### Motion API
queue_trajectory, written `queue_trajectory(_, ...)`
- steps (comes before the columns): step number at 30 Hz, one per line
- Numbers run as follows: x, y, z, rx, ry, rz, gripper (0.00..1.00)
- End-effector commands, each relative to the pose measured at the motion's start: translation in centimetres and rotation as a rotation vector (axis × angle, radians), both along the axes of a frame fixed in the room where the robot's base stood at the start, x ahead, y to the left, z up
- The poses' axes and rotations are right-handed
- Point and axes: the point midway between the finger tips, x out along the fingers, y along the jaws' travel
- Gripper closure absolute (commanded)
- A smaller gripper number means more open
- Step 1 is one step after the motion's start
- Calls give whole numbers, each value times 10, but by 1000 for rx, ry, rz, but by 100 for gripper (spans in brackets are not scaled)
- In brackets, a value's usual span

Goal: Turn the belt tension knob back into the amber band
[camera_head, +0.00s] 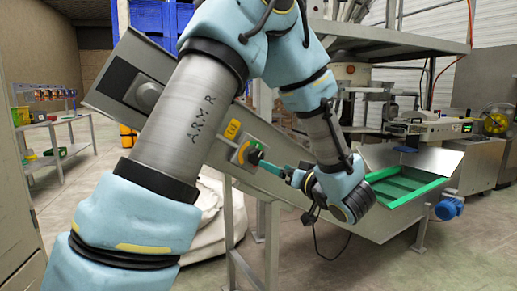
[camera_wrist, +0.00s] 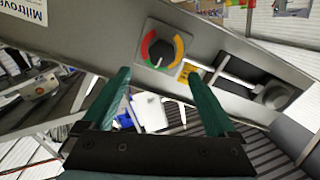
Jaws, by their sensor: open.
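The belt tension knob (camera_wrist: 161,51) is black and round on a light plate. Coloured arcs in red, amber and green surround it on the sloping grey conveyor side. The knob (camera_head: 254,157) is small in the head view, close to my gripper's tips. My gripper (camera_wrist: 157,74) has two green fingers, spread apart and empty, with the knob beyond and between them. In the head view, my gripper (camera_head: 270,167) reaches toward the dial from the right.
A yellow label (camera_head: 232,129) sits beside the dial. A round dark fitting (camera_wrist: 276,95) stands out from the same grey side. A green-rimmed tray (camera_head: 405,186) is at the right. A low shelf (camera_head: 57,155) stands far left.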

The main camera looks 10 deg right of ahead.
Motion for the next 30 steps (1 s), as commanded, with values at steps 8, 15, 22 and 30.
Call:
queue_trajectory(8,21,12,5,18,-10,25,7)
queue_trajectory(15,63,27,5,16,-9,24,7)
queue_trajectory(22,90,36,4,17,-10,20,7)
queue_trajectory(30,97,38,4,17,-11,19,7)
